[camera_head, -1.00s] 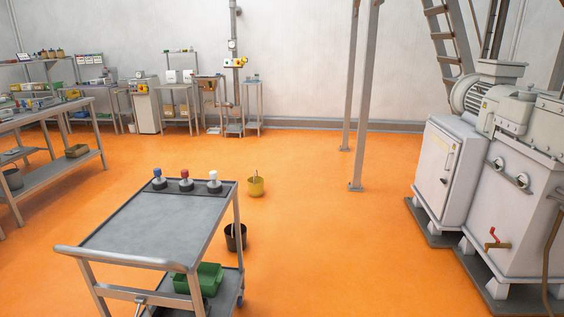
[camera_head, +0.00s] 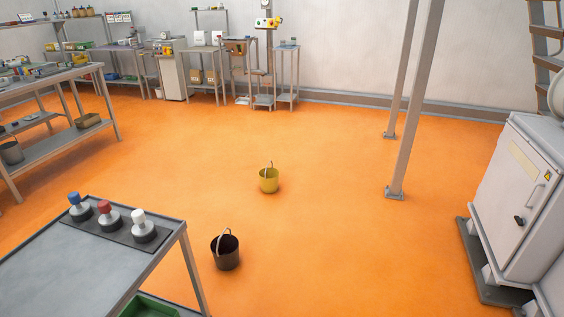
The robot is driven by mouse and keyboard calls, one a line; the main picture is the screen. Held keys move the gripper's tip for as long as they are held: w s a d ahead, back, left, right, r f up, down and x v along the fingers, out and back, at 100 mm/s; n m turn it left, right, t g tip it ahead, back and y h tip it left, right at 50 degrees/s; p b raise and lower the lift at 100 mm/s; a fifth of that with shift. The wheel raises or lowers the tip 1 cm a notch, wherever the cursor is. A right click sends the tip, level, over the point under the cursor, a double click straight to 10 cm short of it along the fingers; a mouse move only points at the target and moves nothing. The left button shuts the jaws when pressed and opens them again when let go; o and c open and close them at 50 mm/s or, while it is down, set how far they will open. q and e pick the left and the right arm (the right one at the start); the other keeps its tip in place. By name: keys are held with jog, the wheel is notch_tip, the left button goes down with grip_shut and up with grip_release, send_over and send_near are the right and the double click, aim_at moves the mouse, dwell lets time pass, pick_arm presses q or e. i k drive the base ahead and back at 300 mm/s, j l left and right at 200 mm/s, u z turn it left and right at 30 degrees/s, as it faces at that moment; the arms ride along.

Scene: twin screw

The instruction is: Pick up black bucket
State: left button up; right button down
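The black bucket (camera_head: 226,256) stands upright on the orange floor, just right of the cart's far right leg. Its thin handle is raised, and its inside looks dark. No gripper of mine shows in the head view, so nothing is seen touching the bucket.
A grey cart (camera_head: 75,275) with blue, red and white knobbed pieces fills the lower left. A yellow bucket (camera_head: 269,182) stands farther back. Steel posts (camera_head: 407,150) and a white cabinet (camera_head: 515,200) are on the right. The floor between is clear.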

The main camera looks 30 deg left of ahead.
aim_at(224, 249)
jog(key=i+j+u, duration=0.1)
jog(key=i+u, duration=0.15)
jog(key=i, duration=0.8)
jog(key=i+l+u, duration=0.15)
jog(key=i+u, duration=0.15)
jog(key=i, duration=0.75)
